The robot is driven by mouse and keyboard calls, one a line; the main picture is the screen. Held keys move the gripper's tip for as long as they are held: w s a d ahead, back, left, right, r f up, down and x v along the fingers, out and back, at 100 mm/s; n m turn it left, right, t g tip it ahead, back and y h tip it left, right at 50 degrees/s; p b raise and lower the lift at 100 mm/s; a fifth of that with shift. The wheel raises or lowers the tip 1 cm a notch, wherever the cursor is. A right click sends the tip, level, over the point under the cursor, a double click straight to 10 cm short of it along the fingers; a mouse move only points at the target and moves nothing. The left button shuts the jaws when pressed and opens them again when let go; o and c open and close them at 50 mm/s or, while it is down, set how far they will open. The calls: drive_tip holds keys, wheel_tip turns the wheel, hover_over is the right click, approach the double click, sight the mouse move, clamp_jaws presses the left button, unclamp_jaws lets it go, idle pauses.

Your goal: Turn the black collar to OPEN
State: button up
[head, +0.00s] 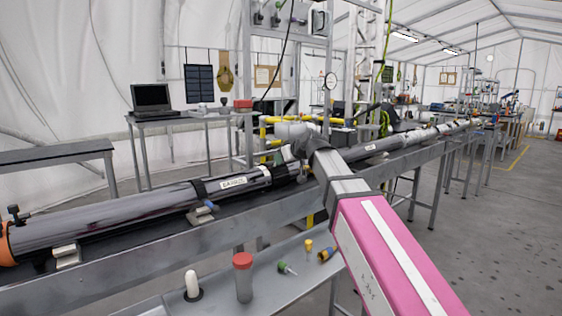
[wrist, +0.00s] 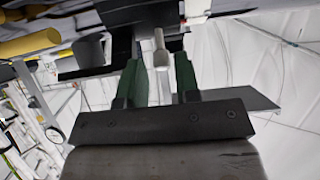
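My gripper (wrist: 158,60) shows in the wrist view with two green fingers apart. A pale grey peg or handle (wrist: 160,45) stands in the gap between them, with space visible beside it, so the gripper is open and not clamped. A dark block (wrist: 140,12) lies just beyond the fingertips; I cannot tell whether it is the black collar. In the head view, a dark band that may be the black collar (head: 287,173) sits on the long tube (head: 120,217) near the end of my arm. My arm hides the fingertips there, and no OPEN mark is readable.
The tube lies along a grey rail bench (head: 150,246). A lower tray (head: 222,288) holds a red-capped bottle (head: 243,280), a white peg (head: 192,284), a green-tipped item (head: 286,268) and small yellow parts. A laptop table (head: 165,117) stands behind. Floor at right is clear.

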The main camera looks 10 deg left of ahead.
drive_tip(key=v, duration=0.9)
drive_tip(key=shift+s, duration=0.1)
